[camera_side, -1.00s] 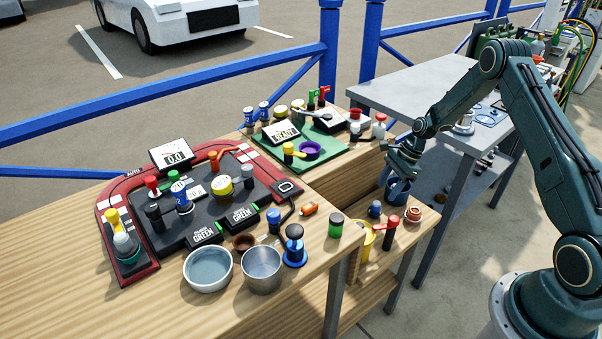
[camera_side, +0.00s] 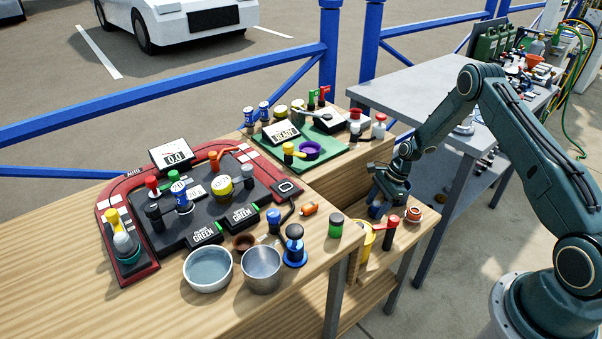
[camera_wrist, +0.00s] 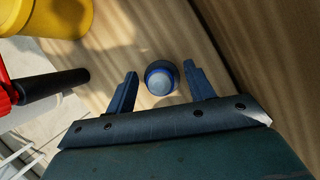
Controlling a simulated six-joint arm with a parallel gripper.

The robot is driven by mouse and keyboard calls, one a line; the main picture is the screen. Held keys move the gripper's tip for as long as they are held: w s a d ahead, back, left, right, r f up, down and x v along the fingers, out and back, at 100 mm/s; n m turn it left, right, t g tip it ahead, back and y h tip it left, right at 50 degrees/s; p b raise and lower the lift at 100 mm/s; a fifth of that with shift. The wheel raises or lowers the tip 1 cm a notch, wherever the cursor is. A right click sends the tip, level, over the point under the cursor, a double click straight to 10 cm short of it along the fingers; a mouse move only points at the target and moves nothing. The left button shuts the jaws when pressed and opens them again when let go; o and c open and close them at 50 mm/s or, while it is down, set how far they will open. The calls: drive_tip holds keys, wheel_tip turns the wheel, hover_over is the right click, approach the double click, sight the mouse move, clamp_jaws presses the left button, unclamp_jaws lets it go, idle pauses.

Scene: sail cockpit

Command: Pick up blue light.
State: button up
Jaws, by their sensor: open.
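The blue light (camera_wrist: 160,79) is a small round thing with a dark blue body and a pale blue-white top. In the wrist view it sits on a wooden surface between the two fingertips of my gripper (camera_wrist: 164,82). My gripper is open, with a gap on both sides of the light. In the side view my gripper (camera_side: 385,200) is low over the small wooden shelf and mostly hides the light. How far the fingers reach down beside it is hard to tell.
A yellow container (camera_wrist: 62,15) and a red part with a black handle (camera_wrist: 55,83) lie left of my gripper in the wrist view. An orange-brown round part (camera_side: 413,214) stands just right of it. A wooden wall (camera_wrist: 270,40) rises close on the right in the wrist view.

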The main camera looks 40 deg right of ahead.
drive_tip(key=shift+x, duration=0.9)
drive_tip(key=shift+c, duration=0.4)
drive_tip(key=c, duration=0.7)
